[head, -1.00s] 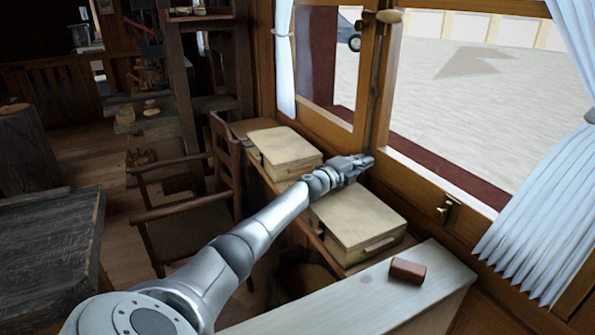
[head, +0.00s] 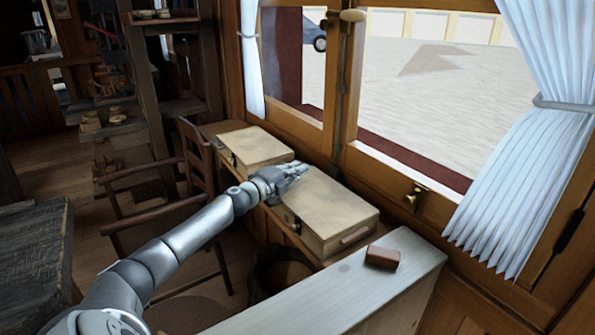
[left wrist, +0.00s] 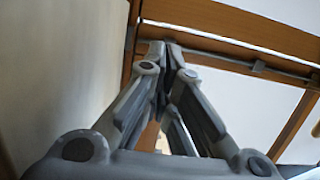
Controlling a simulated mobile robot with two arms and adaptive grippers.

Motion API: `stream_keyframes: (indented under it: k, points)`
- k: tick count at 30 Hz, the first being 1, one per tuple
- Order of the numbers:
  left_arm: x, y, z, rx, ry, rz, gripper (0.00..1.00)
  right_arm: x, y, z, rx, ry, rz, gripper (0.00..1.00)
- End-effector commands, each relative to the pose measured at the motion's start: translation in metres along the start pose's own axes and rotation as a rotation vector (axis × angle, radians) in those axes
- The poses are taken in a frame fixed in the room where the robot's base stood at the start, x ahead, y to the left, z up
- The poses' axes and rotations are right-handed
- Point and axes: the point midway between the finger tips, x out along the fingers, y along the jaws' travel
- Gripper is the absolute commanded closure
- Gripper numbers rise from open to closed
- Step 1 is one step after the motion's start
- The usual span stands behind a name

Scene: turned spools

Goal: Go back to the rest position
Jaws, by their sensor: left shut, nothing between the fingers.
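My left gripper (head: 298,168) is at the end of the grey arm, which reaches in from the lower left. It appears above the gap between two pale wooden boxes by the window; its exact height over them is hard to judge. In the left wrist view its fingers (left wrist: 168,48) come together at the tips and hold nothing. My right gripper is not in view.
The nearer box (head: 330,205) and the farther box (head: 258,146) stand below the window frame. A reddish-brown block (head: 382,257) lies on a pale bench top (head: 335,300). A wooden chair (head: 197,160) stands left of the arm, and a white curtain (head: 520,150) hangs at right.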

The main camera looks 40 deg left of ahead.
Motion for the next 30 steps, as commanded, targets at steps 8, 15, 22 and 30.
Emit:
stream_keyframes:
  k: [8,15,22,30]
  points:
    - [-0.003,0.0,0.0,0.0,0.001,0.0,1.0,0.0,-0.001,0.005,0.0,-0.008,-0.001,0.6]
    - [-0.003,-0.026,0.001,0.001,0.0,-0.001,1.0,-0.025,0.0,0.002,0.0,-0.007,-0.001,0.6]
    - [-0.003,-0.086,0.001,0.001,0.0,0.0,1.0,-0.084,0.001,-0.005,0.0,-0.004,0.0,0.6]
    - [-0.003,-0.154,0.001,0.0,0.001,0.001,1.0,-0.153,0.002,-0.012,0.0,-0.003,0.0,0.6]
